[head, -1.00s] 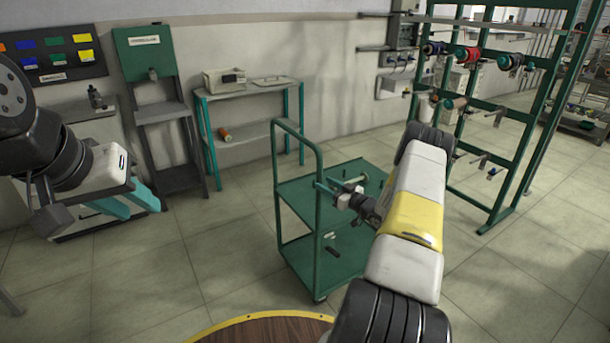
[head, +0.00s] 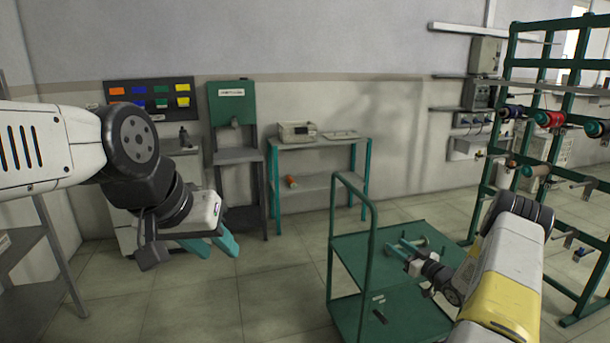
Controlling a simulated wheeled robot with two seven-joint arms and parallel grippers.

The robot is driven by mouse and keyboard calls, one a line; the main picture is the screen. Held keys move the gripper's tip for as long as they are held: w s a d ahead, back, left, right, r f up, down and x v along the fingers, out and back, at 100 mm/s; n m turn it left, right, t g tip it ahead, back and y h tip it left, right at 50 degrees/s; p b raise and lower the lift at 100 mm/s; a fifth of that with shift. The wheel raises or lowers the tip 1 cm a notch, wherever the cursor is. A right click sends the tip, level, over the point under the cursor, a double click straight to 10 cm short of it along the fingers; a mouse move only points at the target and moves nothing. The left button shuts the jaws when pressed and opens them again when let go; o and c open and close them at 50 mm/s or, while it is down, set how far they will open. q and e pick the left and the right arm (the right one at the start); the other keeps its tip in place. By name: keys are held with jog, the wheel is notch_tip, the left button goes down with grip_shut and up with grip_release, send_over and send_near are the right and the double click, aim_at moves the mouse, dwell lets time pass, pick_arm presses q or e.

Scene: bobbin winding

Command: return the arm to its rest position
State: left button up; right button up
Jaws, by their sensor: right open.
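My right arm comes in from the lower right. Its gripper (head: 397,248), with teal fingers, is open above the top shelf of the green trolley (head: 378,240). A small pale spool-like part (head: 441,241) shows just behind those fingers; I cannot tell whether it touches them. My left arm reaches in from the left. Its gripper (head: 218,248) hangs in the air in front of a grey cabinet, its teal fingers slightly apart with nothing visible between them.
A green rack (head: 487,170) with coloured spools stands at the right. A green-backed stand (head: 233,105) and a teal-legged table (head: 318,143) with a device (head: 297,132) stand along the wall. A grey shelf (head: 38,290) is at the left. Floor between is clear.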

notch_tip(320, 180, up, 21)
jog(key=w+a+m+g+h, duration=0.2)
jog(key=h, duration=0.4)
jog(key=s+a+r+m+g+h, duration=0.25)
jog(key=s+a+r, duration=0.25)
jog(key=s+r, duration=0.6)
jog(key=s+a+g+y, duration=0.1)
jog(key=s+a, duration=0.3)
jog(key=s, duration=0.7)
jog(key=s+a+g+y, duration=0.1)
jog(key=s+a, duration=0.3)
jog(key=s, duration=0.7)
jog(key=s+a+f+g+y, duration=0.1)
jog(key=s+a+g, duration=0.2)
jog(key=s, duration=0.8)
jog(key=shift+a, duration=0.85)
jog(key=shift+c, duration=0.4)
